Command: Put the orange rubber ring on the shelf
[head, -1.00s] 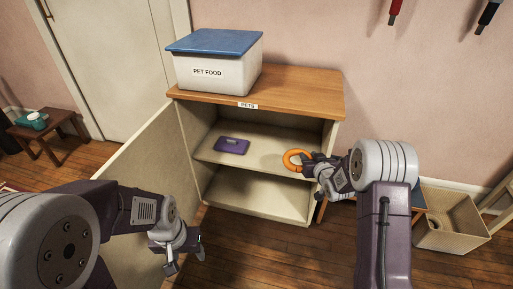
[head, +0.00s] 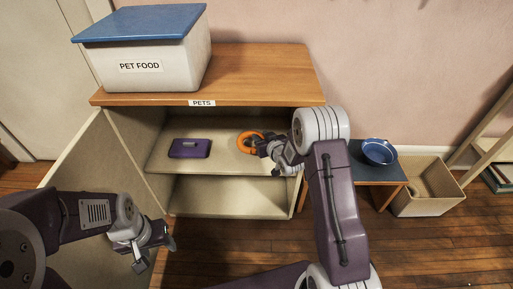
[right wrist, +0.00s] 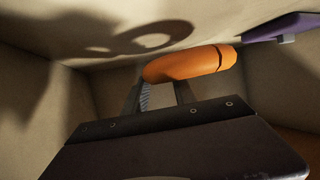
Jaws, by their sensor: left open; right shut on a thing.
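The orange rubber ring (head: 243,146) is held by my right gripper (head: 262,147), inside the open cabinet just over the right part of the upper shelf (head: 222,160). In the right wrist view the ring (right wrist: 190,64) sits between the two fingers (right wrist: 160,95), and its shadow falls on a pale surface. I cannot tell whether the ring touches the shelf. My left gripper (head: 150,255) is open and empty, low in front of the cabinet door.
A purple case (head: 190,148) lies on the left of the same shelf. The white pet food bin (head: 150,65) with a blue lid stands on the cabinet top (head: 260,75). The open door (head: 95,165) is at left.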

